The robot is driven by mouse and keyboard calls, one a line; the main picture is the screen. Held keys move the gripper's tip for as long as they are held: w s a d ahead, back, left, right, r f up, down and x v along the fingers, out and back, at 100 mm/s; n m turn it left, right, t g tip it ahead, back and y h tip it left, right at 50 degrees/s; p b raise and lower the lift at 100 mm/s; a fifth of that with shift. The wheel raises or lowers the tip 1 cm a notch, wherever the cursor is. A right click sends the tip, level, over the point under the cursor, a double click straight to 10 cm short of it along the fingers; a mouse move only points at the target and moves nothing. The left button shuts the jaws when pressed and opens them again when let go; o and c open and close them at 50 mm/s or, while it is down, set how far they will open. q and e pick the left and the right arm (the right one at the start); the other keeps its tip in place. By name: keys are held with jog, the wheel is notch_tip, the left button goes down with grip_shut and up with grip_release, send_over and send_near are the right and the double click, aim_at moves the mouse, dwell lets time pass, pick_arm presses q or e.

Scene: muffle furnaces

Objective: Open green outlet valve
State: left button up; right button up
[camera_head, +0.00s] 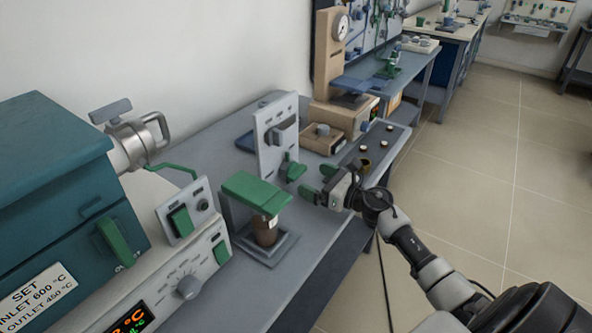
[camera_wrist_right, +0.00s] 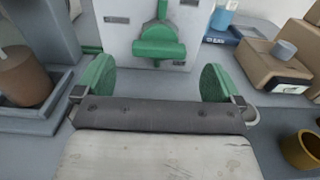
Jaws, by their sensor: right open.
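A green valve handle (camera_head: 291,168) is mounted low on an upright white panel (camera_head: 272,135) on the bench. In the right wrist view the handle (camera_wrist_right: 158,45) is ahead of my gripper, near the middle, with a narrow green stem running up from it. My right gripper (camera_head: 318,182) is open and empty, with green fingertips. It is just to the right of the valve handle in the head view. In the wrist view the two fingertips (camera_wrist_right: 158,82) are spread to either side of the handle, apparently not touching it. My left gripper is not in view.
A green-topped stand with a brown cup (camera_head: 264,232) is left of my right gripper. A teal furnace (camera_head: 60,170) with a metal fitting and control panel fills the left. A beige press (camera_head: 330,60) stands behind. Open floor lies to the right.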

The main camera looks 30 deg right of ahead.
aim_at(301, 173)
jog(key=x, duration=0.4)
jog(key=shift+w+a, duration=0.2)
jog(key=shift+w, duration=0.15)
jog(key=shift+x, duration=0.75)
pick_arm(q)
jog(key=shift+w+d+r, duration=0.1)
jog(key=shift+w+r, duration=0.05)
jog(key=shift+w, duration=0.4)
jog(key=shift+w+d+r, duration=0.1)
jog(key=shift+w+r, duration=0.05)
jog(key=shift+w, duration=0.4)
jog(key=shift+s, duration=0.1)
pick_arm(e)
jog(key=shift+c, duration=0.2)
jog(key=c, duration=0.9)
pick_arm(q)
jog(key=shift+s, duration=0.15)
